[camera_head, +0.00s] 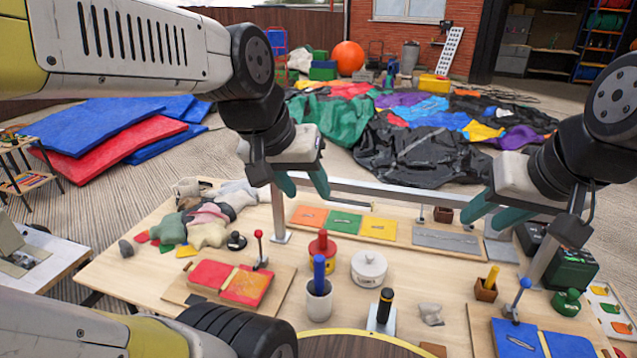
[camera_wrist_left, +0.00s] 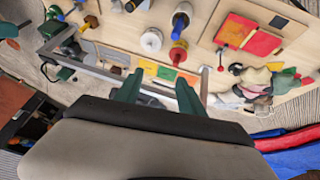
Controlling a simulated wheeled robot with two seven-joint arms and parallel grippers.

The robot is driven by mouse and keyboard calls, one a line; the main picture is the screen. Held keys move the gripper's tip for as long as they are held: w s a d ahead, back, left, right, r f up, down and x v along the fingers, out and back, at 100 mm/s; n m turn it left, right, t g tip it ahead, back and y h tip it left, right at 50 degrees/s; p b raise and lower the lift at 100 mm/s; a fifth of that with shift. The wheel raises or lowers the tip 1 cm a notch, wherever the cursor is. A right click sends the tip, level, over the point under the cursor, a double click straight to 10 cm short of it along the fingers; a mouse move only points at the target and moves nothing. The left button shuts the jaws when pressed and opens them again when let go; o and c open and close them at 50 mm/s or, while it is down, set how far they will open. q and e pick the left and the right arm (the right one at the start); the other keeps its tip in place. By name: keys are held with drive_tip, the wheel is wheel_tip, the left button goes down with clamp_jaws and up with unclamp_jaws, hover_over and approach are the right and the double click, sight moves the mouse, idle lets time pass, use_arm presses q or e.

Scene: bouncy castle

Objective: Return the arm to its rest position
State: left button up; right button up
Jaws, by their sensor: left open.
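My left arm comes in from the left in the head view. Its gripper (camera_head: 303,186) hangs above the back part of the wooden workbench (camera_head: 140,285), near the metal rail. Its two teal fingers are apart with nothing between them. In the left wrist view the left gripper (camera_wrist_left: 158,93) also shows open and empty, with the bench beyond it. My right gripper (camera_head: 496,214) is at the right of the head view, above the bench's right part. Its teal fingers are apart and no object shows between them.
On the bench stand a red-topped pot (camera_head: 321,256), a white lidded pot (camera_head: 369,268), a cup with a blue handle (camera_head: 319,302), a red and yellow patch board (camera_head: 230,283) and a fabric pile (camera_head: 207,225).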

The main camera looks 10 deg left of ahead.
use_arm(q)
drive_tip(key=shift+s+d, duration=0.1)
drive_tip(key=shift+s, duration=0.7)
drive_tip(key=shift+o, duration=0.5)
drive_tip(key=shift+w, duration=0.1)
drive_tip(key=m+g+y, duration=0.2)
drive_tip(key=g, duration=0.4)
hover_over(322, 232)
wheel_tip(322, 232, down, 22)
drive_tip(key=shift+r, duration=0.15)
wheel_tip(322, 232, down, 8)
drive_tip(key=shift+f, duration=0.1)
clamp_jaws()
